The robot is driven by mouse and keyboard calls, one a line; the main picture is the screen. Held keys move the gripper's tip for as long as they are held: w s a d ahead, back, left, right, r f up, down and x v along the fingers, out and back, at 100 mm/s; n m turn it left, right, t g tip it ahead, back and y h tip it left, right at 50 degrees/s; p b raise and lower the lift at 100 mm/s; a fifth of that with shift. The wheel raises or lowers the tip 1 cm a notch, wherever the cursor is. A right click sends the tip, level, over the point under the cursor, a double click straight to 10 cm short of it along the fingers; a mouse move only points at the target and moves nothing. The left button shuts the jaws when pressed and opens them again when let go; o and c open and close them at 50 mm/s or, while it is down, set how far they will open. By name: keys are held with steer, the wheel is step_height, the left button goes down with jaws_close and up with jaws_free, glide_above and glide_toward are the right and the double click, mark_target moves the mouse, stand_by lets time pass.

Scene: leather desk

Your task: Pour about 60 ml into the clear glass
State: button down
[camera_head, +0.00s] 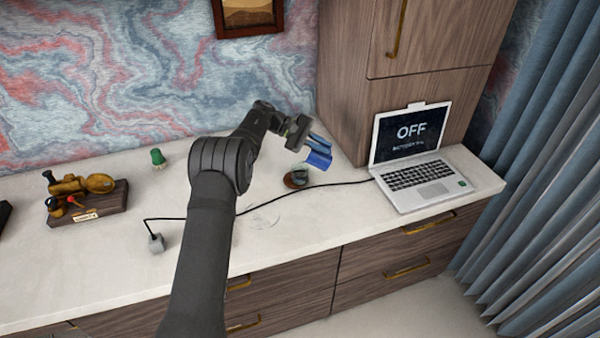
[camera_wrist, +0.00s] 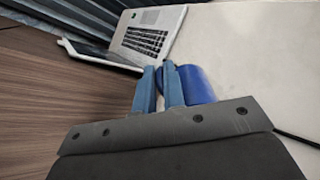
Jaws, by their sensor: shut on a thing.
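My gripper (camera_head: 316,146) is raised above the white desk top and shut on a blue container (camera_head: 319,159). In the wrist view the blue container (camera_wrist: 195,84) shows at the blue fingers (camera_wrist: 159,88), partly hidden by them. The container looks tilted in the head view; its opening and any liquid cannot be made out. A small clear glass (camera_head: 300,172) stands on a dark round coaster (camera_head: 293,182), just below and left of the container. I cannot tell how much is in the glass.
An open laptop (camera_head: 420,185) showing "OFF" stands at the right. A wooden stand with brass-coloured pieces (camera_head: 88,203) and a green object (camera_head: 158,158) are at the left. A tall wooden cabinet (camera_head: 350,90) rises behind.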

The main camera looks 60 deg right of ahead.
steer(key=shift+r, duration=0.1)
steer(key=shift+s+d+t, duration=0.1)
steer(key=shift+s+t, duration=0.15)
steer(key=shift+t, duration=0.05)
steer(key=shift+s+d+f+t+y, duration=0.15)
steer(key=shift+s+f+t+y, duration=0.25)
steer(key=shift+s+f+t, duration=0.55)
steer(key=shift+w+f+t, duration=0.15)
steer(key=shift+w+t, duration=0.1)
steer(key=shift+t, duration=0.2)
steer(key=shift+s+d+f+t+y+b, duration=0.25)
steer(key=shift+s+f+t, duration=0.3)
steer(key=shift+s+t, duration=0.2)
steer(key=shift+s+d+f+t+y+b, duration=0.2)
steer(key=shift+s+f+t, duration=0.4)
steer(key=shift+s+t, duration=0.2)
steer(key=shift+s+d+f+t+y+b, duration=0.15)
steer(key=shift+s+d+f+t+b, duration=0.1)
steer(key=shift+s+f+t, duration=0.4)
steer(key=shift+s, duration=0.2)
steer(key=shift+s+d+f+t+y+b, duration=0.2)
steer(key=shift+s+f+t+b, duration=0.1)
steer(key=shift+s+f+t, duration=0.4)
steer(key=shift+s+d+f+t+y+b, duration=0.25)
steer(key=shift+s+f+t, duration=0.3)
steer(key=shift+s+t, duration=0.3)
steer(key=shift+s+d+f+t+y+b, duration=0.15)
steer(key=shift+s+f+t+b, duration=0.2)
steer(key=shift+s+f+t, duration=0.4)
